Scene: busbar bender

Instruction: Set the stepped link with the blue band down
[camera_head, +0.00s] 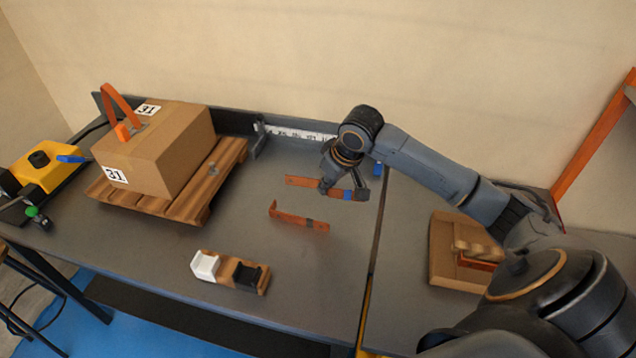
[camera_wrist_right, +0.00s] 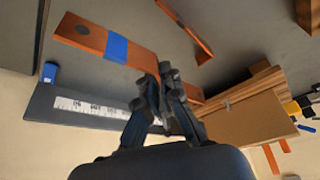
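The stepped copper link with the blue band (camera_head: 302,182) is near the back of the grey table in the head view. In the right wrist view the link (camera_wrist_right: 84,34) runs from upper left to between the fingertips, with its blue band left of the fingers. My right gripper (camera_head: 326,185) is shut on the link at its middle, beside the band. Whether the link touches the table or hangs just above it, I cannot tell. My left gripper is not in view.
A ruler strip (camera_head: 298,132) runs along the back edge. A box labelled 31 (camera_head: 160,150) stands on a wooden pallet (camera_head: 222,178) at left. A wooden holder with white and black blocks (camera_head: 230,271) sits in front. A cardboard tray (camera_head: 440,250) is at right.

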